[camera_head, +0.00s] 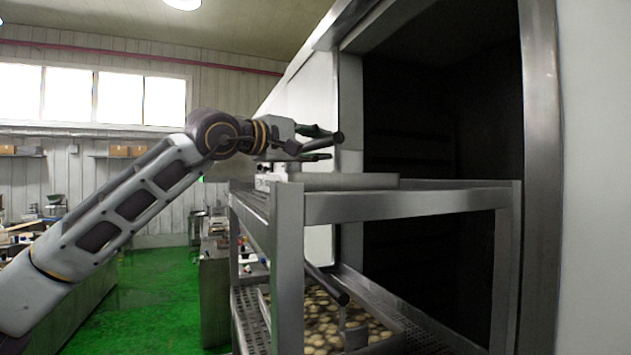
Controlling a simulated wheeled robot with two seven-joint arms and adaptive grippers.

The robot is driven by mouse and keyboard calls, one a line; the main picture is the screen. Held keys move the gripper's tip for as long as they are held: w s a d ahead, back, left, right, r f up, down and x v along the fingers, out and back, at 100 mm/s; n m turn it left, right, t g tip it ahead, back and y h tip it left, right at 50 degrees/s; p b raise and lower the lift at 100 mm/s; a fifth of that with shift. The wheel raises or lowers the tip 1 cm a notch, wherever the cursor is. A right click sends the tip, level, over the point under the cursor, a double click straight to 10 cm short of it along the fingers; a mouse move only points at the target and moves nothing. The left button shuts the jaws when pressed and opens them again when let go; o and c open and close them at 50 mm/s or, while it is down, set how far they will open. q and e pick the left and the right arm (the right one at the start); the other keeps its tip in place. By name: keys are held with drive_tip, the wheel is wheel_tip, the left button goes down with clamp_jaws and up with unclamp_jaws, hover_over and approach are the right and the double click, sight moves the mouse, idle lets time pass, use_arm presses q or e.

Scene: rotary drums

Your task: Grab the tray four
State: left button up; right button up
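A shallow metal tray (345,181) lies on the top level of a metal rack. I see no number on it. My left gripper (322,144) is just above the tray's left part, its dark fingers pointing right and spread apart. A dark bar end shows at the fingers; I cannot tell if it is a tray handle or part of the gripper. Nothing is clearly held. A lower tray (264,297) holds many round pale pieces, and a dark bar (328,285) slants above it.
The metal rack (410,204) stands at a tall dark opening (430,110) with a steel frame (541,150). Steel counters stand at the left and centre. The green floor (160,295) between them is clear.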

use_arm(q)
clamp_jaws()
drive_tip(key=shift+r, duration=0.15)
drive_tip(key=shift+r, duration=0.15)
drive_tip(key=shift+r, duration=4.9)
